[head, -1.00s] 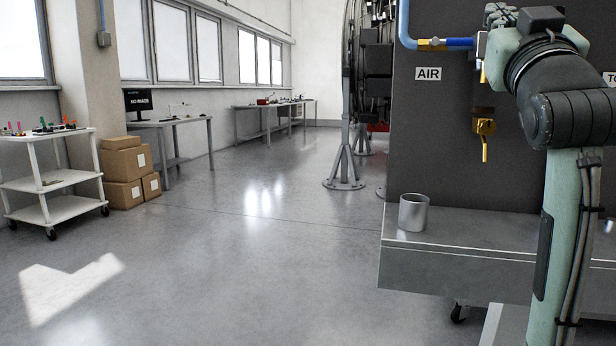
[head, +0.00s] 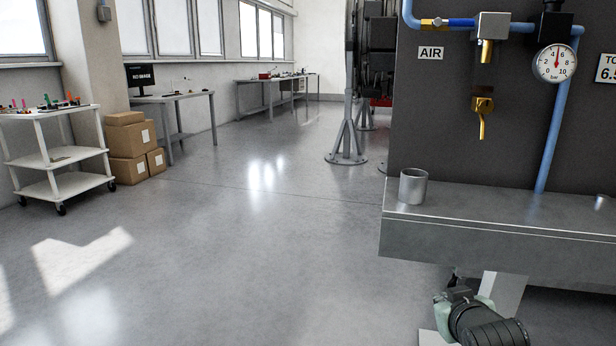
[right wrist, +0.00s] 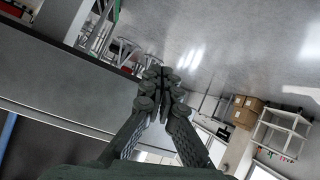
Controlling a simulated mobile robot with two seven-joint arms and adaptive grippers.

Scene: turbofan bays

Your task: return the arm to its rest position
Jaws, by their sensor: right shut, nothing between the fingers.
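My right arm shows at the bottom right of the head view, low in front of the bench. Its right gripper (head: 456,293) is below the bench's front edge, small and partly hidden by its own wrist. In the right wrist view the right gripper (right wrist: 162,78) has its two dark fingers together at the tips, with nothing between them. My left gripper does not show in either view.
A metal bench (head: 500,250) carries a grey metal cup (head: 413,187) near its left end. A dark panel behind has an air valve (head: 482,105) and a pressure gauge (head: 556,64). A white cart (head: 62,160) and boxes (head: 128,150) stand left. The middle floor is clear.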

